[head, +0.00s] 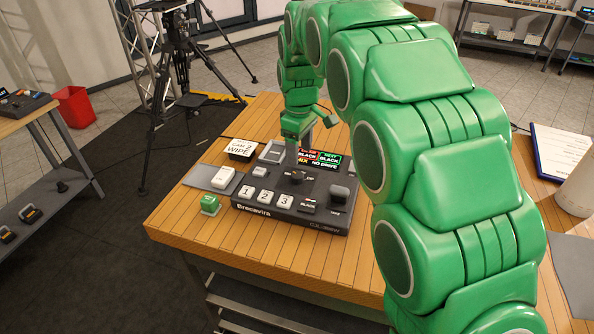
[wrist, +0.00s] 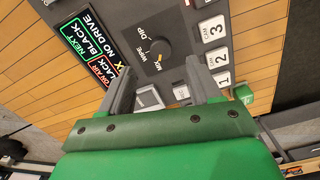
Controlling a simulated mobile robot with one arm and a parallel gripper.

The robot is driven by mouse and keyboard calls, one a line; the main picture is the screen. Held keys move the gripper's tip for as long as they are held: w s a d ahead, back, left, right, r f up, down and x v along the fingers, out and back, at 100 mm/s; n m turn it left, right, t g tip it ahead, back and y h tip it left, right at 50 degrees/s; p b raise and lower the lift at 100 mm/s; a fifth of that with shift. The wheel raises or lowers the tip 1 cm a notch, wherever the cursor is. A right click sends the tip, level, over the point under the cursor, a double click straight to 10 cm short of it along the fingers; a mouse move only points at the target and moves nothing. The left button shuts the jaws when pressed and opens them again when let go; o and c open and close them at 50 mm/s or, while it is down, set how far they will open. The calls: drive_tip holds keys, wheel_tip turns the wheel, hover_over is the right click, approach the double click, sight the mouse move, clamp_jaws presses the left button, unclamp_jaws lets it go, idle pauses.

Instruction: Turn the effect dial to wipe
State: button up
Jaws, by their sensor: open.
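The effect dial (wrist: 156,47) is a round black knob on the dark switcher console (head: 258,215); it also shows in the head view (head: 297,177). In the wrist view its orange pointer mark aims toward the MIX label, with WIPE and DIP printed around it. The console's screen (wrist: 92,52) reads MIX and NO DRIVE. My gripper (wrist: 160,68) is open and empty. Its two fingers stand apart, with the dial just beyond the gap between their tips. In the head view my gripper (head: 293,158) hangs over the console, just behind the dial.
A card (head: 240,150) reading CAM 2 WIPE stands behind the console's left side. Numbered buttons (head: 264,197) and a lever (head: 338,195) lie in front of and right of the dial. A green button box (head: 210,204) sits left. The wooden table (head: 185,225) has bare front-left room.

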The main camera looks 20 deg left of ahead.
sight(297, 175)
drive_tip(key=shift+w+a+f, duration=0.15)
drive_tip(key=shift+a+f, duration=0.05)
drive_tip(key=shift+a, duration=0.2)
drive_tip(key=shift+f, duration=3.85)
drive_tip(key=c, duration=1)
drive_tip(key=shift+c, duration=0.2)
